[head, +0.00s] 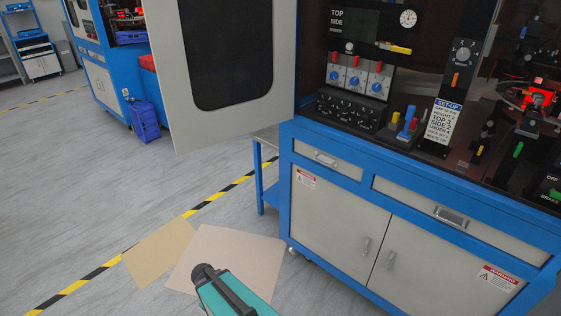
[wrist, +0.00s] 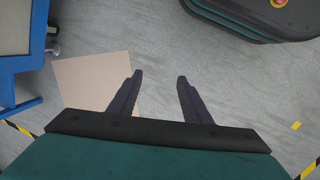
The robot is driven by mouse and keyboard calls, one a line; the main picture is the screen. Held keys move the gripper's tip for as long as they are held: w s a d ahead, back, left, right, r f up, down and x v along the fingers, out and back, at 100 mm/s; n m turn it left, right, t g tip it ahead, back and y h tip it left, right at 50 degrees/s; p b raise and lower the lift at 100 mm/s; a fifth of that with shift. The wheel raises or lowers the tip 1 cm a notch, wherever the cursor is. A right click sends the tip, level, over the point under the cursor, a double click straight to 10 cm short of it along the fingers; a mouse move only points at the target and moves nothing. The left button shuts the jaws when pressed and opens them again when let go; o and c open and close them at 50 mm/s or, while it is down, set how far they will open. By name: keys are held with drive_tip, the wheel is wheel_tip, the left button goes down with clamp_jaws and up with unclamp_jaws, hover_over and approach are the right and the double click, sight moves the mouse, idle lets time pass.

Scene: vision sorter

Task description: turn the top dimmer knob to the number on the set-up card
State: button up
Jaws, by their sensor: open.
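The set-up card (head: 443,122) is a white sheet with a blue heading inside the open machine in the head view. Its small print seems to read TOP 3, SIDE 2, UNDER 4. A row of three blue dimmer knobs (head: 354,81) on pale plates, with red parts above, is left of the card. Their labels are too small to read, so I cannot tell which is the top one. My gripper (wrist: 159,77) shows in the wrist view, open and empty, with its two dark fingers apart above the floor. It is well away from the knobs.
The open machine door (head: 235,60) stands left of the knobs. The blue-framed cabinet (head: 340,225) is below. A black strip of several small knobs (head: 350,109) and a tall panel with a dial (head: 463,52) are nearby. The grey floor in front has flat mats (head: 225,255).

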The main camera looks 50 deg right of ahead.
drive_tip(key=s+a+f+m+g+y, duration=0.1)
drive_tip(key=s+a+f+g, duration=0.1)
drive_tip(key=s+a, duration=0.5)
drive_tip(key=s+a+f+m+g, duration=0.1)
drive_tip(key=s+a+f, duration=0.3)
drive_tip(key=s, duration=0.6)
drive_tip(key=a+g, duration=0.1)
drive_tip(key=a, duration=0.1)
drive_tip(key=shift+a+m+y, duration=0.3)
drive_tip(key=shift+a+y, duration=0.05)
drive_tip(key=shift+y, duration=0.05)
drive_tip(key=shift+s, duration=0.1)
drive_tip(key=c, duration=0.3)
drive_tip(key=shift+d, duration=0.15)
